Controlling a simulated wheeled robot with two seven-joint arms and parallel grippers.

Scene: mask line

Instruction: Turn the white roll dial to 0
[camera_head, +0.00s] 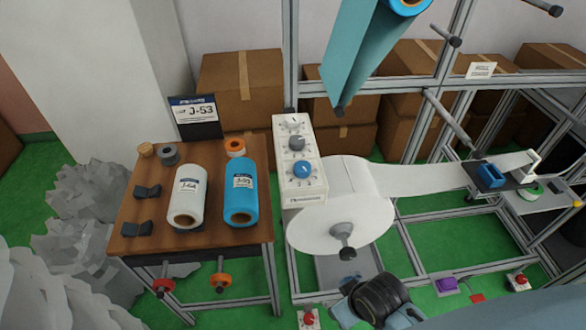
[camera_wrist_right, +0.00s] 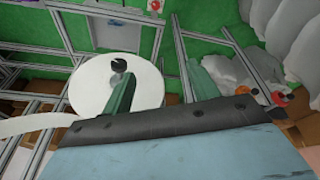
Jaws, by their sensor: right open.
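A white control box (camera_head: 306,190) stands behind the white roll, right of the table. Its face carries a pale white dial (camera_head: 294,122) at the top, a grey dial (camera_head: 296,143) below it and a blue dial (camera_head: 302,170) lowest. The dial markings are too small to read. The large white roll (camera_head: 320,222) hangs on its spindle in front of the box. In the right wrist view my right gripper (camera_wrist_right: 160,88) is open and empty, its greenish fingers spread before the white roll (camera_wrist_right: 85,95). The dials are not visible there. My left gripper is not in view.
A wooden table (camera_head: 130,240) at left holds a white roll (camera_head: 188,198), a blue roll (camera_head: 240,193) and small parts. A J-53 sign (camera_head: 194,113) stands behind. The white web (camera_head: 425,177) runs right through the metal frame. A teal sheet (camera_head: 350,50) hangs above.

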